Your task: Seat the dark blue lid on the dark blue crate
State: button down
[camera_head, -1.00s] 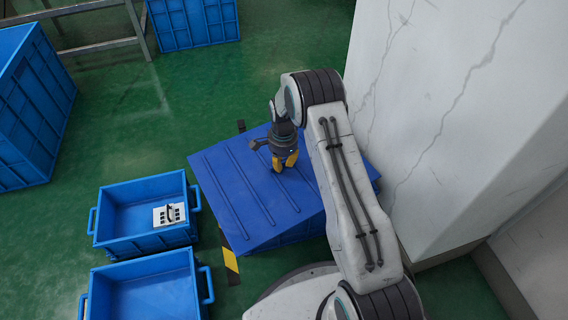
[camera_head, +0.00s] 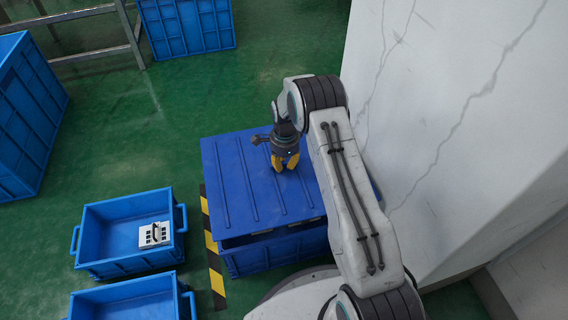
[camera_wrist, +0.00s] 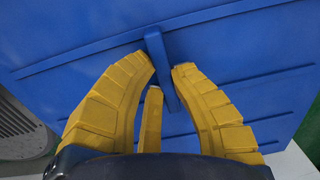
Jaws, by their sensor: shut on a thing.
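The dark blue lid (camera_head: 232,180) is a flat ribbed panel lying over the dark blue crate (camera_head: 275,252) in the head view. A dark gap shows between the lid's front edge and the crate's front wall, so the lid looks raised there. The far rims are hidden under the lid and my arm. My gripper (camera_head: 286,164) is above the lid's middle, yellow fingers pointing down. In the wrist view my gripper (camera_wrist: 165,68) is shut on the lid's upright blue handle (camera_wrist: 161,62), and the lid's ribbed top (camera_wrist: 70,85) fills the background.
A lighter blue open crate (camera_head: 105,262) with a white keypad-like piece (camera_head: 154,234) stands at left, with another open crate (camera_head: 125,302) in front. Black-yellow floor tape (camera_head: 213,255) runs left of the dark blue crate. A cracked white pillar (camera_head: 440,120) stands close at right.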

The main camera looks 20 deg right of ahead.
jog(key=shift+r, duration=0.1)
jog(key=shift+f, duration=0.2)
jog(key=shift+f+b, duration=2.85)
jog(key=shift+f, duration=1.35)
jog(key=shift+f, duration=0.5)
jog(key=c, duration=1.2)
grip_release()
jog(key=shift+o, duration=0.2)
notch_tip(320, 180, up, 12)
jog(key=shift+s, duration=0.15)
